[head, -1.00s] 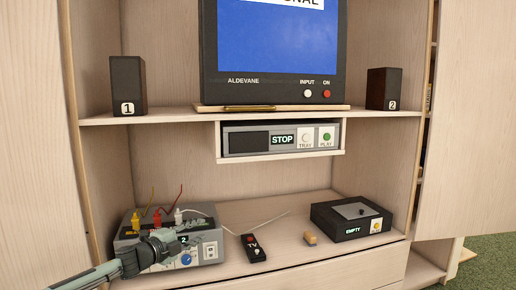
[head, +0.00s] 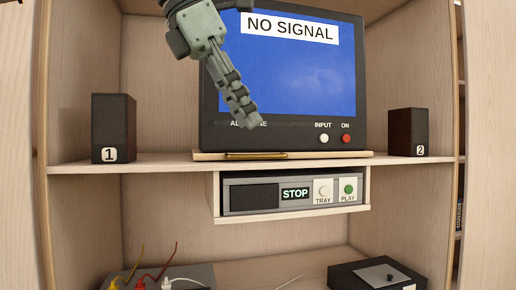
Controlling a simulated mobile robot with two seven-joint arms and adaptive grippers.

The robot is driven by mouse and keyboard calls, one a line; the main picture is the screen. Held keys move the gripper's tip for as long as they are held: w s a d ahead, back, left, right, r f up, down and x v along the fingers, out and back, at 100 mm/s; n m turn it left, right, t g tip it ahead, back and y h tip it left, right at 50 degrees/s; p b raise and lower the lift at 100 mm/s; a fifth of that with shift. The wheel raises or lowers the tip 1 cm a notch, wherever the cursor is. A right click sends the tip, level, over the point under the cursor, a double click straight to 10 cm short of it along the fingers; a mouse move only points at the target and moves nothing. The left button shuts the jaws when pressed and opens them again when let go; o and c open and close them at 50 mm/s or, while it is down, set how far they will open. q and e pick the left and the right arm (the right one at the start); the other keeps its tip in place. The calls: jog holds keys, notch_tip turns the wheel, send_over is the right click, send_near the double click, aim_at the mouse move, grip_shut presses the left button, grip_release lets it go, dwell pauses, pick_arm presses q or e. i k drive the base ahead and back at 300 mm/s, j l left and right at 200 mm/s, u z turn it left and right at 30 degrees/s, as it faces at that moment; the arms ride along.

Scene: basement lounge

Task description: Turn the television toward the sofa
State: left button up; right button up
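The television (head: 282,139) is a dark box set with a blue screen reading NO SIGNAL and INPUT and ON buttons at its lower right. It stands on a thin wooden board (head: 335,154) on the cabinet shelf, its screen facing roughly toward me. A slim brass-coloured bar (head: 256,156) lies along the board's front edge. My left gripper (head: 247,119) hangs down from the top in front of the screen's left part and covers part of the maker's name. Its fingers are seen edge-on, so their opening and any contact are unclear. My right gripper and the sofa are not in view.
Speaker 1 (head: 112,127) stands left of the television, speaker 2 (head: 407,132) right. A player (head: 264,198) showing STOP hangs below the shelf. Lower down are a grey unit (head: 195,274) with coloured plugs and a black box (head: 373,277). Shelf space beside the television is clear.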

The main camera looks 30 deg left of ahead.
aim_at(303, 67)
jog(key=i+j, duration=0.8)
